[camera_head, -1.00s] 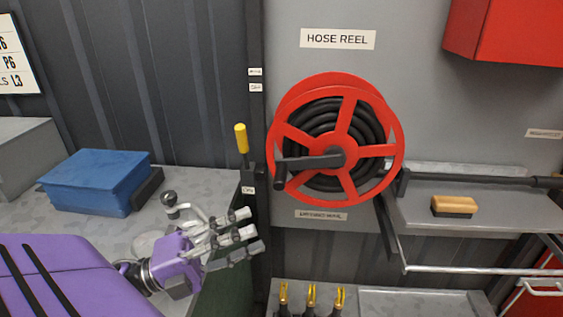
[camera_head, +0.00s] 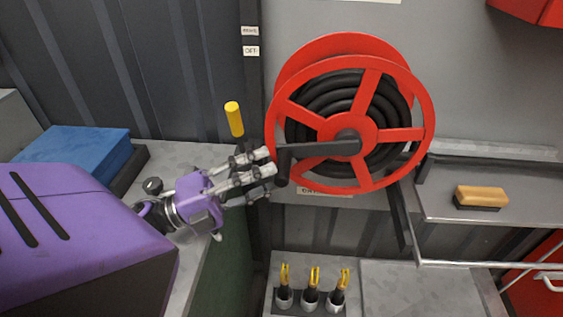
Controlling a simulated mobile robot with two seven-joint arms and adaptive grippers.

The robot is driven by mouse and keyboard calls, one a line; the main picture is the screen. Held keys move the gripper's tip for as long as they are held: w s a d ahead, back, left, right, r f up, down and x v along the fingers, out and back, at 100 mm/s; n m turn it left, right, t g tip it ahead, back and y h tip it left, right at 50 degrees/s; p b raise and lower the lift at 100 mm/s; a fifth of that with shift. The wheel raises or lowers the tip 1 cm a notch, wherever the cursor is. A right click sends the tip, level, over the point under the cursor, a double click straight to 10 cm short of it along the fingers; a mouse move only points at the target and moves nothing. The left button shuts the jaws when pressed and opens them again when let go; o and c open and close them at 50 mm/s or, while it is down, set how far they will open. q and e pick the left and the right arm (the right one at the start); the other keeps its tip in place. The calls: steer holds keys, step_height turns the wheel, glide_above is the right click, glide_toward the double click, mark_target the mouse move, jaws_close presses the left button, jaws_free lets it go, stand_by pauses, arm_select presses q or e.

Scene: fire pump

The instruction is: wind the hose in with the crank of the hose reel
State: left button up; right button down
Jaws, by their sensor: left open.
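The red hose reel (camera_head: 418,110) is mounted on the grey wall, with black hose (camera_head: 335,92) coiled between its spoked flanges. Its dark crank (camera_head: 318,149) reaches left from the hub, and the crank's handle (camera_head: 283,168) hangs at the left end. My left gripper (camera_head: 272,163) is open, its fingers pointing right, right beside the handle. I cannot tell whether the fingertips touch the handle. My right gripper is not in view.
A yellow-handled lever (camera_head: 234,119) stands just above my left gripper. A blue box (camera_head: 75,150) sits on the left counter. A brush (camera_head: 481,196) lies on the right shelf (camera_head: 530,205).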

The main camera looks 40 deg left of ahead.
mark_target(283, 168)
arm_select(q)
steer(key=x, duration=0.4)
steer(key=shift+w+p, duration=0.15)
steer(key=shift+p, duration=0.25)
steer(key=shift+f, duration=0.1)
jaws_close()
